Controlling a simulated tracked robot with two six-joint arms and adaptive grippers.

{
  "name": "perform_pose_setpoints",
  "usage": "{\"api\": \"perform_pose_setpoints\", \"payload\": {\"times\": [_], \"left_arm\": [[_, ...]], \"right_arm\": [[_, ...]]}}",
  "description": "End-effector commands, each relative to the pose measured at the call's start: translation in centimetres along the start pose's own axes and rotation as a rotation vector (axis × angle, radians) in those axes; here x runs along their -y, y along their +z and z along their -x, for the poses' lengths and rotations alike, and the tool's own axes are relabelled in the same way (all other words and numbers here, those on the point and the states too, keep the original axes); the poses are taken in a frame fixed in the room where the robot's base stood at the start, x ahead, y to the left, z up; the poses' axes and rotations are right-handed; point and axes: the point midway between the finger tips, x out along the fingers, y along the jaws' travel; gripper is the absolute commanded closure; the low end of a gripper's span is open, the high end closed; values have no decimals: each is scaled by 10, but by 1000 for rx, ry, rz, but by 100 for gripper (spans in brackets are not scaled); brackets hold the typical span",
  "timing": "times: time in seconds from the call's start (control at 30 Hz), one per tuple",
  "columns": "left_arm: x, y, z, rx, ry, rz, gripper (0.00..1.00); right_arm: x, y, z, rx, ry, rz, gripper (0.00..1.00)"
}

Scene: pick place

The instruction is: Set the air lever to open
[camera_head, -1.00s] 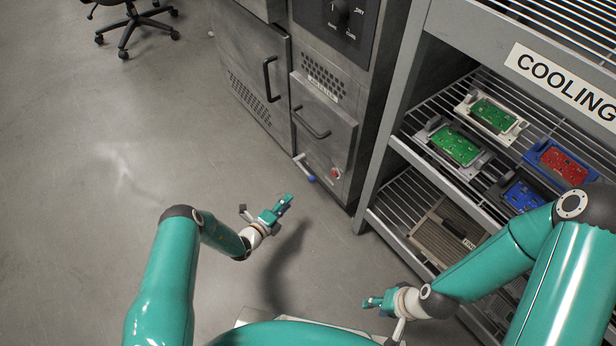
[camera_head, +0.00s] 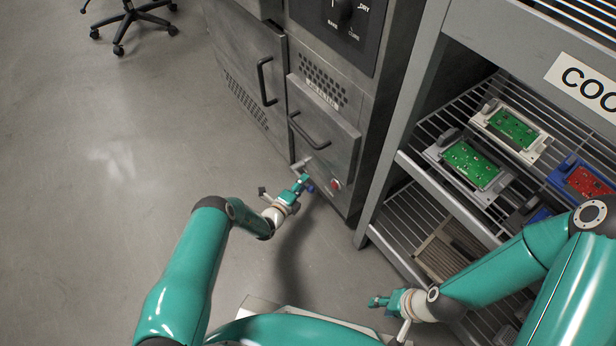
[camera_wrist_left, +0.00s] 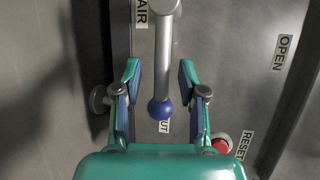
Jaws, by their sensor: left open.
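The air lever (camera_wrist_left: 164,50) is a grey rod with a blue ball knob (camera_wrist_left: 160,109) on a metal cabinet front. Its knob end points at a partly hidden label reading "UT"; the "OPEN" label (camera_wrist_left: 283,52) is off to the right. My left gripper (camera_wrist_left: 159,68) is open, with one finger on each side of the rod and knob and a visible gap on both sides. In the head view my left gripper (camera_head: 302,183) is at the lever (camera_head: 300,165), covering part of it. My right gripper (camera_head: 378,301) is low in front of the rack, its jaws too small to judge.
A red button (camera_wrist_left: 221,143) beside a "RESET" label is close to my left gripper's right finger. The cabinet (camera_head: 325,130) has a drawer handle (camera_head: 308,132) above the lever. A cooling rack (camera_head: 430,185) with circuit boards stands at right.

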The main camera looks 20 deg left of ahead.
Motion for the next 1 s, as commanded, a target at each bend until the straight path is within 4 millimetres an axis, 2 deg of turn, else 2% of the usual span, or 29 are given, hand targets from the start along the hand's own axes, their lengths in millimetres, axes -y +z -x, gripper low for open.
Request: {"api": "perform_pose_setpoints", "payload": {"times": [0.47,0.7,0.73,1.0], "left_arm": [[-3,4,-3,13,2,3,59],[-3,4,-3,13,2,3,97],[-3,4,-3,13,2,3,100],[-4,4,-3,13,4,4,100]], "right_arm": [[-1,0,-4,0,0,0,60],[-1,0,-4,0,0,0,60],[-1,0,-4,0,0,0,60],[-1,0,-4,0,0,0,60]]}}
